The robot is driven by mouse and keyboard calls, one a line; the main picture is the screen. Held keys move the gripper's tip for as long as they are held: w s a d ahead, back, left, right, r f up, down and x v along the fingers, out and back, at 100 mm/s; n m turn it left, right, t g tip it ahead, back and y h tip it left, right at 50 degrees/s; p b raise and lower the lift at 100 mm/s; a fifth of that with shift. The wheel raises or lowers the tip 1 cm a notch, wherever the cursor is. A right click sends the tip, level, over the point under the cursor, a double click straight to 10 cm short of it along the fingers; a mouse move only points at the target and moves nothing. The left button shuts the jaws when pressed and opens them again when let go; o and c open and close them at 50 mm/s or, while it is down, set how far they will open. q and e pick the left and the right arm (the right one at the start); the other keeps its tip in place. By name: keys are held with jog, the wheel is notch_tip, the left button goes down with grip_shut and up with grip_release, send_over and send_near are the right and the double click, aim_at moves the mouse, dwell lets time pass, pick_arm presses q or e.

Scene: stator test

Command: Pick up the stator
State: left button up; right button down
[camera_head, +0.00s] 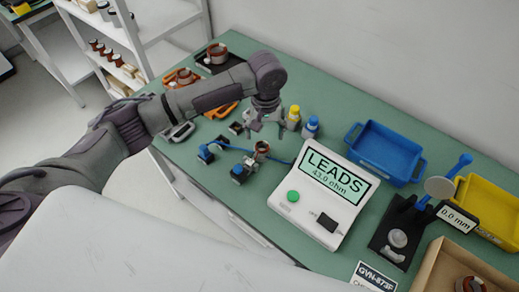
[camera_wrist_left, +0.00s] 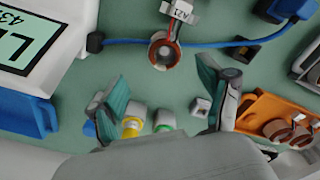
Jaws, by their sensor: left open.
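A small stator (camera_head: 262,148), a ring with copper-coloured windings, stands on the green bench left of the white tester (camera_head: 318,193). My right gripper is in neither view.
Blue clips (camera_head: 207,152) with a blue cable lie by the stator. Bottles with yellow (camera_head: 293,113) and blue caps stand behind. Other wound parts sit on an orange holder (camera_head: 166,77) and a black one. A blue bin (camera_head: 386,151) and a yellow bin (camera_head: 487,207) stand right.

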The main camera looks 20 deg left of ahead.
aim_at(262, 150)
pick_arm(q)
jog(key=shift+f, duration=0.7)
jog(key=f, duration=0.1)
jog(key=f+p, duration=0.1)
jog(key=f, duration=0.2)
jog(key=shift+s+a+f, duration=0.15)
jog(key=shift+s+a, duration=0.1)
jog(key=shift+a, duration=0.1)
jog(key=shift+f, duration=0.5)
jog(key=shift+r, duration=0.15)
jog(key=c, duration=1.5)
